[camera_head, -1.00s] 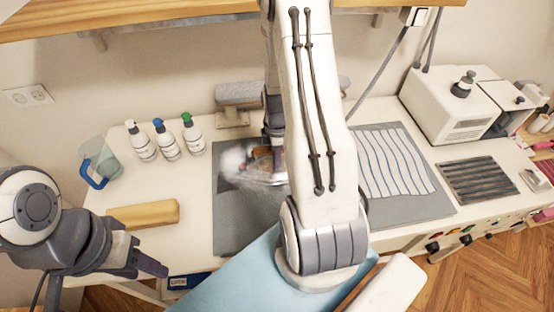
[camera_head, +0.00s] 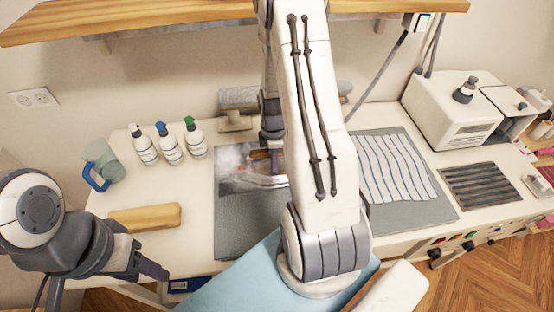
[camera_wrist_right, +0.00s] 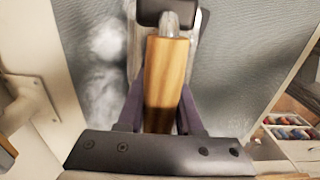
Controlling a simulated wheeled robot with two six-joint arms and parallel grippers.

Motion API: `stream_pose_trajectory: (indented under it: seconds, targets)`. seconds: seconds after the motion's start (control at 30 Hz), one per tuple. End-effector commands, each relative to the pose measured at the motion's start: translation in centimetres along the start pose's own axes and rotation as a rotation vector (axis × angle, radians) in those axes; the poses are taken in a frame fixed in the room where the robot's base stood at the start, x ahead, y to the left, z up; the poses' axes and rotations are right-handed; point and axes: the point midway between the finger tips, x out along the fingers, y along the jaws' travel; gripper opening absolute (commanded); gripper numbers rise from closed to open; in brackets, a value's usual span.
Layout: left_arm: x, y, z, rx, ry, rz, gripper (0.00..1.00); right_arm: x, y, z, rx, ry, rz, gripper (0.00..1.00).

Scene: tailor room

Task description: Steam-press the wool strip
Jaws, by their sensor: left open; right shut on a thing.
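My right gripper (camera_wrist_right: 165,112) is shut on the wooden handle of the iron (camera_wrist_right: 168,70). In the head view the iron (camera_head: 265,160) is over the dark grey pressing mat (camera_head: 240,228), at the back and partly behind my right arm. White steam drifts around the iron, left of it in the wrist view. I cannot make out the wool strip with certainty; the iron, steam and my arm cover part of the mat. My left gripper (camera_head: 150,268) is open and empty by the table's front left edge.
A striped cloth (camera_head: 393,168) lies on the right. A white boiler unit (camera_head: 448,110) stands at the back right.

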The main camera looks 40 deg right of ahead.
Motion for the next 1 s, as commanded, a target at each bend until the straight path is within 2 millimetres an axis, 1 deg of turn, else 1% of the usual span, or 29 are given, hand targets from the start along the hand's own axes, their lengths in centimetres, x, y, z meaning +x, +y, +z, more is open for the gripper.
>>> stream_pose_trajectory:
  seconds: [1.0]
  targets:
    - [-0.3, 0.0, 0.0, 0.0, 0.0, 0.0, 0.5, -0.2, 0.1, -4.1, -0.002, 0.001, 0.002, 0.0]
